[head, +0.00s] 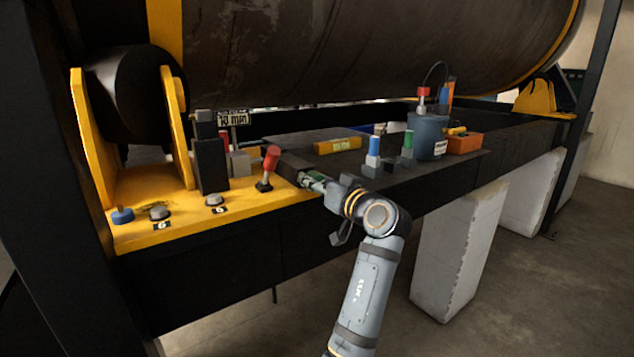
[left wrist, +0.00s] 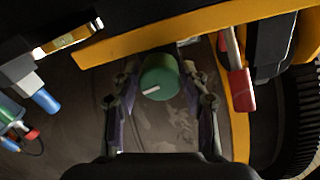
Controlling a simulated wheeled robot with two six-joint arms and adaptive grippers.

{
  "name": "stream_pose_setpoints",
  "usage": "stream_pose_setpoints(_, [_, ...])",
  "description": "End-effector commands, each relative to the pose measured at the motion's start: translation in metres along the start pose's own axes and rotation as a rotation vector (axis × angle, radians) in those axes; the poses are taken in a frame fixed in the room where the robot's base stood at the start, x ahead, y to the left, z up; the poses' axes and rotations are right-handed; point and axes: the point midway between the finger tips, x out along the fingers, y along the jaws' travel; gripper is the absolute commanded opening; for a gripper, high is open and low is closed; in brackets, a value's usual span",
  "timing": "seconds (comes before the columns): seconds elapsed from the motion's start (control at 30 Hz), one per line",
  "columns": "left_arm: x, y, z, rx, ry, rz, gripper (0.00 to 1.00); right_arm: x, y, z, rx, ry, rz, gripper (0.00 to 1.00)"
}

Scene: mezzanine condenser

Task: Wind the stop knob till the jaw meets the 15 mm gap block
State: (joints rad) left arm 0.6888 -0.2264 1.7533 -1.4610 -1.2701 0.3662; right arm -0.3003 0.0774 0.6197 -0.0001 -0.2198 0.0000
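A round green knob (left wrist: 158,76) with a white pointer mark lies between the fingers of my left gripper (left wrist: 160,92) in the left wrist view. The fingers are apart, with a visible gap on each side of the knob. In the head view my left gripper (head: 322,183) is at the bench's front edge, and the green knob (head: 315,177) is partly hidden by it. A yellow block (head: 338,145) with a pale label lies on the dark plate behind; it also shows in the left wrist view (left wrist: 68,38). I cannot clearly make out the jaw. My right gripper is out of view.
A red-handled lever (head: 270,160) stands left of the gripper, on the yellow panel (head: 180,228). Blue-topped (head: 374,150) and green-topped (head: 408,147) pegs, a grey-blue pot (head: 428,138) and an orange box (head: 465,143) stand to the right. A large tank (head: 350,50) hangs overhead.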

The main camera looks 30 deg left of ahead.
Motion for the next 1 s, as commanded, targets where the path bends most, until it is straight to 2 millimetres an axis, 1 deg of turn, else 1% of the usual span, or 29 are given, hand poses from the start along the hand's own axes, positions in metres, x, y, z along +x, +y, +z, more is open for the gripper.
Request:
stream_pose_setpoints(0.03, [0.000, 0.000, 0.000, 0.000, 0.000, 0.000, 0.56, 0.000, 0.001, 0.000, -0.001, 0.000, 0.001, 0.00])
stream_pose_setpoints(0.07, [0.000, 0.000, 0.000, 0.000, 0.000, 0.000, 0.60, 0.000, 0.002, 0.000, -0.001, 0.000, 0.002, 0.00])
stream_pose_setpoints(0.1, [0.000, 0.000, 0.000, -0.001, 0.000, 0.000, 0.61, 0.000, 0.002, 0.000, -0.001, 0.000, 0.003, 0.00])
stream_pose_setpoints(0.33, [0.000, 0.000, 0.000, -0.001, 0.000, 0.000, 0.61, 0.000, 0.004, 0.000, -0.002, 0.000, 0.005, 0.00])
stream_pose_setpoints(0.43, [0.000, -0.002, -0.005, -0.004, 0.001, 0.000, 0.61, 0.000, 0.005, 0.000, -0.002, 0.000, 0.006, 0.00])
stream_pose_setpoints(0.57, [0.000, -0.008, -0.028, -0.007, 0.001, -0.001, 0.61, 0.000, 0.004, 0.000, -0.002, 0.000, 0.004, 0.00])
stream_pose_setpoints(0.7, [0.000, -0.017, -0.059, -0.007, 0.002, -0.001, 0.61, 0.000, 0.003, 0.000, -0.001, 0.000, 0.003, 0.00])
stream_pose_setpoints(0.8, [0.000, -0.022, -0.077, -0.005, 0.002, -0.001, 0.61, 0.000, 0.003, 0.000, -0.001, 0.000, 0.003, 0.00])
stream_pose_setpoints(0.9, [0.000, -0.026, -0.089, -0.003, 0.001, -0.001, 0.61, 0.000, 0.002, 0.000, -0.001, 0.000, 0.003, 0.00])
stream_pose_setpoints(1.0, [0.000, -0.027, -0.095, -0.001, 0.000, 0.000, 0.61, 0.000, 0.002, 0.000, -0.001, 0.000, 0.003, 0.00])
